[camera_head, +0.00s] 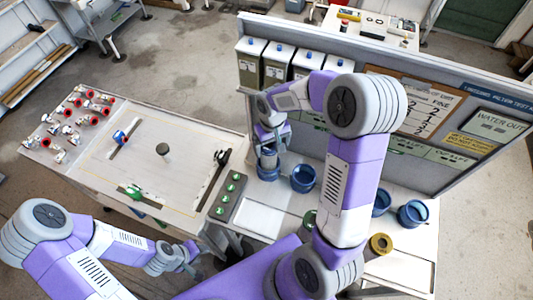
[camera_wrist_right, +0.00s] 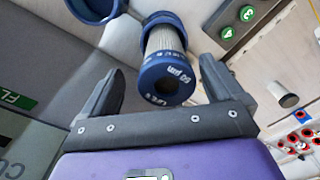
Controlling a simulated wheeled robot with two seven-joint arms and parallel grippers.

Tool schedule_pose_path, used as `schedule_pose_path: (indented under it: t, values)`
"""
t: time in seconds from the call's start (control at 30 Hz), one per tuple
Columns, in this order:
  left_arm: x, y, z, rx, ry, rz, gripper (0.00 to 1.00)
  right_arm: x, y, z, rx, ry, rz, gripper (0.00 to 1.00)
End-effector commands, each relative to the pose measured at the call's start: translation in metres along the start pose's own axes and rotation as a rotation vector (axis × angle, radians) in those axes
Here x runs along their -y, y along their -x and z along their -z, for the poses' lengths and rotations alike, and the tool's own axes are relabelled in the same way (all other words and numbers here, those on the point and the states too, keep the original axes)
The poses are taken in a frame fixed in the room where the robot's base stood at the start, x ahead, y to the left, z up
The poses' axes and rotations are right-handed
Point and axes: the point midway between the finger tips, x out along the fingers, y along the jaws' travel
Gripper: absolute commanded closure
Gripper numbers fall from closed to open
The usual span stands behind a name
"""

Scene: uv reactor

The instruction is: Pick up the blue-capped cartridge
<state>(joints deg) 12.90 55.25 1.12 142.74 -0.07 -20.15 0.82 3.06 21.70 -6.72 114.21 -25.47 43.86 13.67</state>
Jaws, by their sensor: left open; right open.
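The blue-capped cartridge (camera_wrist_right: 167,62) shows in the right wrist view, with a pale pleated body, a blue end cap marked "50 µm" facing the camera and a blue ring at its far end. My right gripper (camera_wrist_right: 160,80) is open, its dark fingers on either side of the cartridge with visible gaps. In the head view my right gripper (camera_head: 271,138) is above a blue cup (camera_head: 267,171) at the left of the bench, and the arm and gripper hide much of the cartridge. My left gripper (camera_head: 186,262) is open and empty by the front table edge.
Other blue cups (camera_head: 303,179) stand along the bench, with a grey panel (camera_head: 400,95) behind them. A strip of green buttons (camera_head: 229,195) lies to the left. The left table (camera_head: 130,170) holds several red-and-white parts (camera_head: 75,120) and a small grey cylinder (camera_head: 162,150).

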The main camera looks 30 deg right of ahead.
Motion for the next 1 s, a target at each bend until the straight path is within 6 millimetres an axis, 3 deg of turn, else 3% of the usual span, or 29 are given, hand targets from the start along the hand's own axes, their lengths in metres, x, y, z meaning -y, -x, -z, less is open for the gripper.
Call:
schedule_pose_path:
  t: [0.3,0.6,1.0]
  values:
    - [-0.001,0.001,0.000,-0.001,0.000,0.000,0.57,0.006,-0.043,0.008,0.001,-0.002,0.000,0.06]
    - [-0.001,0.001,0.000,-0.001,0.000,0.000,0.57,0.006,-0.047,0.008,-0.002,-0.002,0.001,0.06]
    - [-0.001,0.001,0.000,-0.001,0.000,0.000,0.57,0.006,-0.047,0.008,-0.002,-0.002,0.001,0.67]
